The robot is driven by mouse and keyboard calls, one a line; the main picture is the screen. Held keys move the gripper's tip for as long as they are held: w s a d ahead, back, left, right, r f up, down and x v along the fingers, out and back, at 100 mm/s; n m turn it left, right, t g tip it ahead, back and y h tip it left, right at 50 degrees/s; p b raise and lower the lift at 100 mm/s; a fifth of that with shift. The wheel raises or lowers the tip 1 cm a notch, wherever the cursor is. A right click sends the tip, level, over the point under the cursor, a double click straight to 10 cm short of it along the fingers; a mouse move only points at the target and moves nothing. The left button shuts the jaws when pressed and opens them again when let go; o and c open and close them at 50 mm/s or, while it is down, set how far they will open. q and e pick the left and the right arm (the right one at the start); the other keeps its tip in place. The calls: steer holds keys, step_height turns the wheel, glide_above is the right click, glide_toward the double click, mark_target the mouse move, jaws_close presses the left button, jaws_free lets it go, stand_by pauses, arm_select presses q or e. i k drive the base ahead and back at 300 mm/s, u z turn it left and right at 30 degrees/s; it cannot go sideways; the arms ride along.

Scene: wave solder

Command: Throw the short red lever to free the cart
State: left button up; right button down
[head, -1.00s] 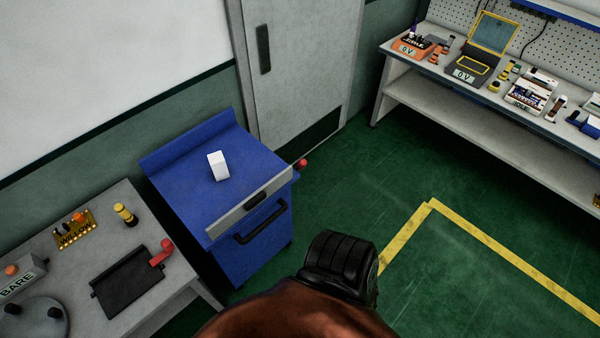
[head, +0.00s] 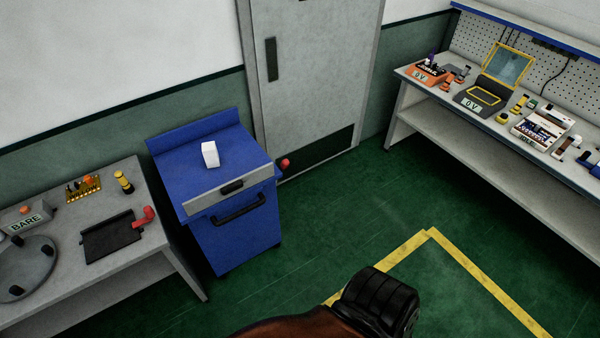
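A short red lever (head: 144,217) stands at the right edge of a black plate (head: 112,238) on the grey table at the left. A red knob (head: 284,164) sticks out at the right side of the blue cabinet (head: 225,183), near its top. I cannot tell from this view which of the two red parts frees a cart. The cabinet has a dark front handle (head: 238,210) and a white block (head: 210,154) on its top. Its underside is mostly hidden. Neither of my grippers is in view.
The grey table (head: 60,262) also bears a "BARE" sign box (head: 28,221), a round plate and small parts. A grey door (head: 315,75) stands behind the cabinet. A workbench (head: 430,135) with instruments is at the right. Green floor with yellow lines is clear between.

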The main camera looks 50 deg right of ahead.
mark_target(285, 162)
steer(key=z, duration=1.7)
steer(key=k, duration=0.2)
steer(key=u, duration=0.95)
steer(key=i, duration=0.1)
steer(key=z, duration=0.5)
